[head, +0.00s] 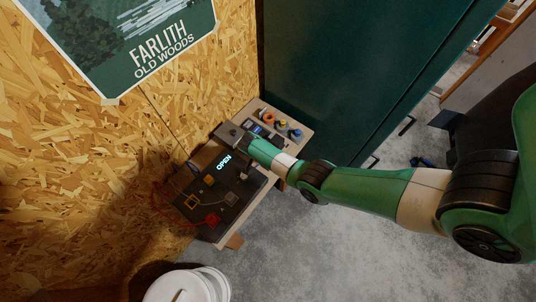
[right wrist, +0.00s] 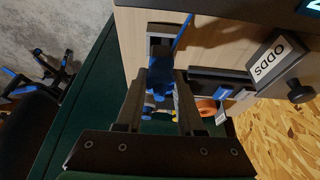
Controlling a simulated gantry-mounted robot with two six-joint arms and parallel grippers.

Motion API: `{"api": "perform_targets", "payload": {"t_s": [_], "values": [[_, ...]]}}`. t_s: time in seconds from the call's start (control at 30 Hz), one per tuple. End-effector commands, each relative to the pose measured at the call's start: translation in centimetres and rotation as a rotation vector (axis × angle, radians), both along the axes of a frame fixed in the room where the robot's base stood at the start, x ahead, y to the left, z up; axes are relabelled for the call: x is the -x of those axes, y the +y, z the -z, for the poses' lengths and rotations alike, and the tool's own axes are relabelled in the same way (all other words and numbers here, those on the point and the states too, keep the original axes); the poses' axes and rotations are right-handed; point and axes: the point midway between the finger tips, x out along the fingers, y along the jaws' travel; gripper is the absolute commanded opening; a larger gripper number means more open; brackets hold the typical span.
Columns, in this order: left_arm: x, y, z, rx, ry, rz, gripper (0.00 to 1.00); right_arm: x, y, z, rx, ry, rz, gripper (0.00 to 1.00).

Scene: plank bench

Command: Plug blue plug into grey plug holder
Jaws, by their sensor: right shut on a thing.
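My right gripper (right wrist: 160,78) is shut on a blue plug (right wrist: 159,85), which shows between its two fingers in the right wrist view. In the head view my right gripper (head: 248,142) is over the far end of the dark panel, and the plug in it cannot be made out. A small grey block (head: 231,198) sits on the near part of this panel, apart from the gripper; it may be the grey plug holder, but its openings are too small to tell. My left gripper is not in view.
The dark panel (head: 228,178) carries a lit OPEN sign, a red part (head: 212,219) and yellow parts. Orange, yellow and blue pieces (head: 281,125) stand at the bench's far end. A chipboard wall is on the left, a green cabinet (head: 340,70) behind, a white bucket (head: 186,286) below.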

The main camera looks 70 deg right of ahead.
Motion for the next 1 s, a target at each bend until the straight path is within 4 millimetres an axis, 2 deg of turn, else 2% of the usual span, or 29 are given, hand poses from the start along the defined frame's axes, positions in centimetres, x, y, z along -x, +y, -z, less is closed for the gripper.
{"api": "perform_targets", "payload": {"t_s": [0.4, 1.0], "values": [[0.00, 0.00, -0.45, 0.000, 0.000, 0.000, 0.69, 0.01, 0.00, -0.09, 0.000, 0.001, 0.000, 0.00], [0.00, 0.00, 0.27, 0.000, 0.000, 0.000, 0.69, -0.01, 0.00, 0.79, 0.000, 0.000, 0.000, 0.00]]}}
